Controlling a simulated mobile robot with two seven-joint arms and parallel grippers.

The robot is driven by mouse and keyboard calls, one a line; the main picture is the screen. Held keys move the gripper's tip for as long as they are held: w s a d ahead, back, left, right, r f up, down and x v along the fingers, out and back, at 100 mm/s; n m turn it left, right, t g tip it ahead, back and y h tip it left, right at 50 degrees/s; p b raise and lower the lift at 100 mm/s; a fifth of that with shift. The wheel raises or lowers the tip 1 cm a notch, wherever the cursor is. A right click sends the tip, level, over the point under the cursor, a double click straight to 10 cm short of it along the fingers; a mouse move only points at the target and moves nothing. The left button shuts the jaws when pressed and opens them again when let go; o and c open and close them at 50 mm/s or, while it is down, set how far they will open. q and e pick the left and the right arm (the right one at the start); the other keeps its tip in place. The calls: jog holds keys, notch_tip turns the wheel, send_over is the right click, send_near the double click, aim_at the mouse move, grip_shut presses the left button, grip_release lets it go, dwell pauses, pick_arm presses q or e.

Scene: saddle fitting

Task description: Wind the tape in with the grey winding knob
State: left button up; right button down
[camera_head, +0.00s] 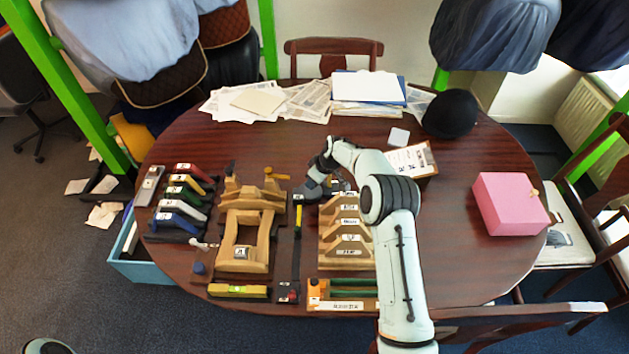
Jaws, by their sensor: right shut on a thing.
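My right gripper (303,195) reaches in from the right and points down at the far end of a narrow dark strip. It is shut on what seems to be the grey winding knob, which its fingers mostly hide. Just below the fingers, a short yellow length of tape (298,218) shows on the strip. The strip (296,256) runs toward the near edge between two wooden forms and ends at a small dark block (289,293) with a red mark. My left gripper is not in view.
A wooden saddle form (266,262) stands left of the strip, a stepped wooden rack (345,264) right of it. Several coloured-handled tools lie farther left. A clipboard (429,157), a black cap (450,114) and a pink box (510,204) are at right. The table's right middle is clear.

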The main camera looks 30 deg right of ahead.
jog(key=c, duration=0.8)
grip_release()
jog(key=shift+c, duration=0.2)
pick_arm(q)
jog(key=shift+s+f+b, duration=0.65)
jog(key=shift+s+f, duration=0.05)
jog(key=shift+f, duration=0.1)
pick_arm(e)
jog(key=v, duration=1.3)
jog(key=shift+r, duration=0.2)
jog(key=shift+s, duration=0.1)
jog(key=shift+c, duration=0.4)
